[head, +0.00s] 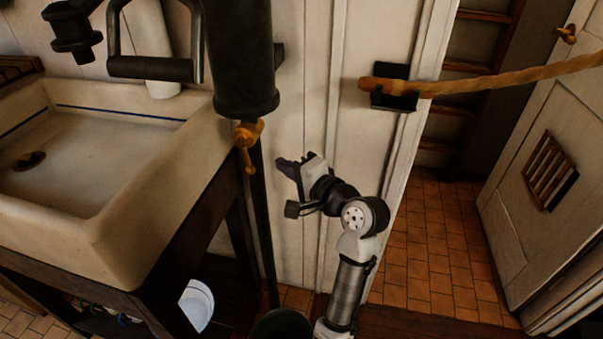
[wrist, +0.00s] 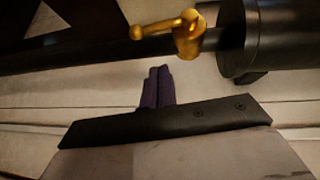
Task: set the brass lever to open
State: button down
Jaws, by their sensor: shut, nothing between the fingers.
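The brass lever (head: 246,150) sits on the thin dark pipe just below the black cylinder (head: 243,65), and its handle hangs downward. In the wrist view the brass lever (wrist: 168,31) shows near the top, beside the end of the black cylinder (wrist: 268,37). My gripper (head: 284,167) is to the right of the lever and a little lower in the head view, in front of the white panelled wall. Its purple fingers (wrist: 157,86) are together and hold nothing. They point toward the pipe and appear apart from the lever.
A cream sink (head: 110,230) on a dark wooden stand is at left. The dark pipe (head: 266,230) runs down beside it. A rope (head: 480,84) crosses the doorway from a black wall bracket (head: 393,88). A white door (head: 545,160) stands at right above the tiled floor.

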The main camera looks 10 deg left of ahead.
aim_at(246, 156)
jog(key=shift+w+a+f+p, duration=0.1)
jog(key=shift+a+f+p, duration=0.05)
jog(key=shift+a, duration=0.8)
jog(key=shift+w+a+f+p, duration=0.1)
jog(key=shift+w+a, duration=0.05)
jog(key=shift+a, duration=0.8)
jog(key=shift+w+a+f+p, duration=0.1)
jog(key=shift+a+f+p, duration=0.05)
jog(key=shift+a, duration=0.8)
jog(key=shift+a+f+p, duration=0.15)
jog(key=shift+a+p, duration=0.25)
jog(key=shift+a, duration=0.15)
jog(key=shift+d, duration=0.1)
